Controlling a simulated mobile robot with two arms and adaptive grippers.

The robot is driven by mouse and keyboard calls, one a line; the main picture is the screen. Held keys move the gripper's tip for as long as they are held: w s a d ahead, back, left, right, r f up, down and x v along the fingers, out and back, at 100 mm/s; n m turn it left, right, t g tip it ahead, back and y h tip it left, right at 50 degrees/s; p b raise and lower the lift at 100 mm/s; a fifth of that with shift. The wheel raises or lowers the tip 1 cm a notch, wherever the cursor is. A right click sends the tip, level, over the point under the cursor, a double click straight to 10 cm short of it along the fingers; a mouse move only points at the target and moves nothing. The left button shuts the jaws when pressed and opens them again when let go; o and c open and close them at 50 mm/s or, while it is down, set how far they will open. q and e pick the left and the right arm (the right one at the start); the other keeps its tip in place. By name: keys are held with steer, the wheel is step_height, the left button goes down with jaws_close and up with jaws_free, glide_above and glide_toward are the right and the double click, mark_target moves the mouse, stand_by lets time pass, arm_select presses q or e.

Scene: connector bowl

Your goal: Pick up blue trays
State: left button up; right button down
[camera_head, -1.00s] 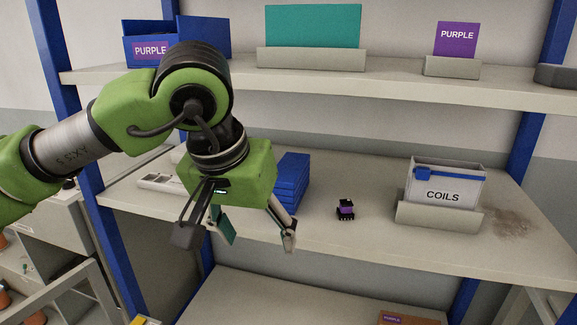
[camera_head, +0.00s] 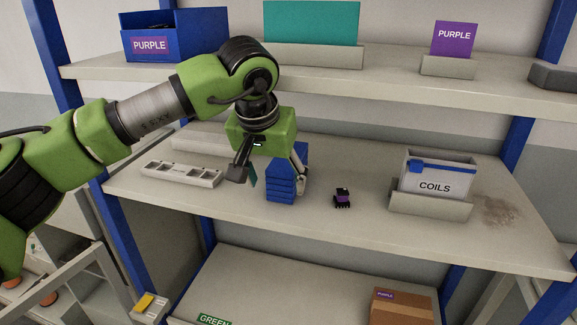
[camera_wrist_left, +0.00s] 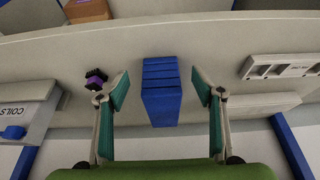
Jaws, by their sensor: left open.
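A stack of several blue trays (camera_head: 281,188) stands on the middle shelf, left of centre in the head view. My left gripper (camera_head: 268,184) is just above and around the stack, its fingers spread to either side. In the left wrist view the blue trays (camera_wrist_left: 161,92) lie between the two teal finger pads of the open gripper (camera_wrist_left: 163,92), with a gap on both sides. My right gripper is not in view.
A small black and purple part (camera_head: 342,198) sits right of the stack. A COILS bin (camera_head: 436,178) stands farther right, and a grey slotted strip (camera_head: 181,174) lies left. The upper shelf (camera_head: 400,86) holds a blue PURPLE box (camera_head: 176,34). The front middle shelf is clear.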

mark_target(279, 196)
arm_select(q)
steer(key=p+x, duration=0.1)
steer(key=x, duration=0.4)
steer(key=shift+s, duration=0.1)
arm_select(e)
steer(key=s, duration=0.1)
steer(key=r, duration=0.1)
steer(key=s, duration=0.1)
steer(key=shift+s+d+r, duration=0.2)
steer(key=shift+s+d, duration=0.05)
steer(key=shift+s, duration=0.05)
arm_select(q)
steer(key=c, duration=1.4)
steer(key=shift+r, duration=0.1)
steer(key=shift+c, duration=0.2)
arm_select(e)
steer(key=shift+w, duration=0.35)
arm_select(q)
steer(key=shift+a, duration=0.1)
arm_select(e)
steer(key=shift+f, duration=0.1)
